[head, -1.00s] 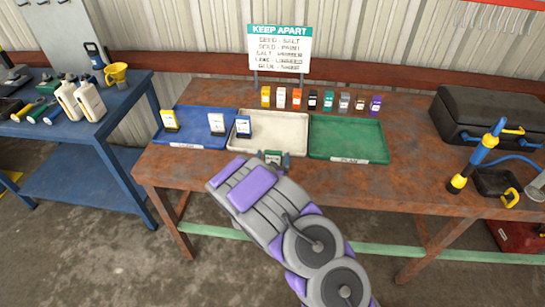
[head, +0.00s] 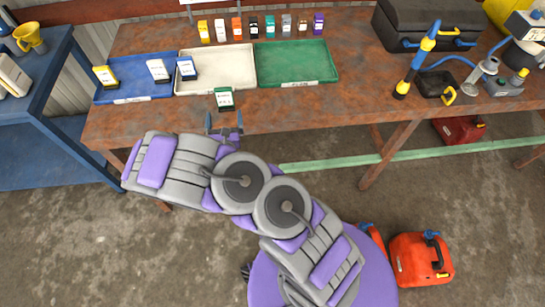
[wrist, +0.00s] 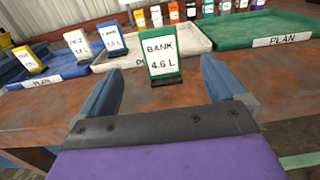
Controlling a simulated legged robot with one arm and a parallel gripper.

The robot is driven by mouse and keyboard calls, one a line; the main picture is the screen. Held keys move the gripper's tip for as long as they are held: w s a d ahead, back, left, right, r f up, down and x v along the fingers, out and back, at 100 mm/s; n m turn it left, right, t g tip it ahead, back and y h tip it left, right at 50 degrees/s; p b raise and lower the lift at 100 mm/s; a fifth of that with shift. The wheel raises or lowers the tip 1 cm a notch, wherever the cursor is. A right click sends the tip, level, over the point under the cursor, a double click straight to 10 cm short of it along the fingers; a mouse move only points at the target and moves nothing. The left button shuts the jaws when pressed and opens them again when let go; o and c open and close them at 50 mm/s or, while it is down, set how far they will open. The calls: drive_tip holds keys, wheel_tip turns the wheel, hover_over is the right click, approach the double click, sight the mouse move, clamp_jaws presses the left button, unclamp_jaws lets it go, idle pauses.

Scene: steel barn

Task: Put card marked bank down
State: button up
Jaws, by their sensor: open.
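The card marked BANK 4.6 L (wrist: 163,55), white with a green frame, stands upright on the rusty brown table. In the head view the card (head: 224,98) is near the table's front edge, just in front of the white tray (head: 216,89). My gripper (head: 224,119) is open and empty on the near side of the card. In the wrist view its two blue-grey fingers lie left and right of the card, which stands just beyond the fingertips, apart from both.
A blue tray (head: 128,96) with yellow-framed and white cards is at left; a blue-framed card (head: 186,68) stands at the white tray. A green tray (head: 297,80) is at right. A black case (head: 422,30) stands at back right.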

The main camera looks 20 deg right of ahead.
drive_tip(key=s+d+r+m+g+h, duration=0.3)
drive_tip(key=d+r+m+h, duration=0.25)
drive_tip(key=d+r, duration=0.2)
drive_tip(key=s+d+r+m+g+h, duration=0.25)
drive_tip(key=d+r+m+h, duration=0.35)
drive_tip(key=r, duration=0.3)
drive_tip(key=s+d+r+m+g+h, duration=0.1)
drive_tip(key=s+d+r+m+g, duration=0.4)
drive_tip(key=s, duration=0.3)
drive_tip(key=s+d+r+m+g, duration=0.2)
drive_tip(key=s+d+m+g, duration=0.3)
drive_tip(key=s+g, duration=0.2)
drive_tip(key=s+a+f+m+g+y, duration=0.25)
drive_tip(key=s+m+g+y, duration=0.4)
drive_tip(key=s, duration=0.95)
drive_tip(key=s+a+m+t+y, duration=0.2)
drive_tip(key=a+y, duration=0.4)
drive_tip(key=a, duration=0.2)
drive_tip(key=s+a+m+t+y, duration=0.2)
drive_tip(key=a+y, duration=0.3)
drive_tip(key=a, duration=0.4)
drive_tip(key=shift+s+a+r+t+y, duration=0.25)
drive_tip(key=shift+s+t+y, duration=0.15)
drive_tip(key=shift+t, duration=0.2)
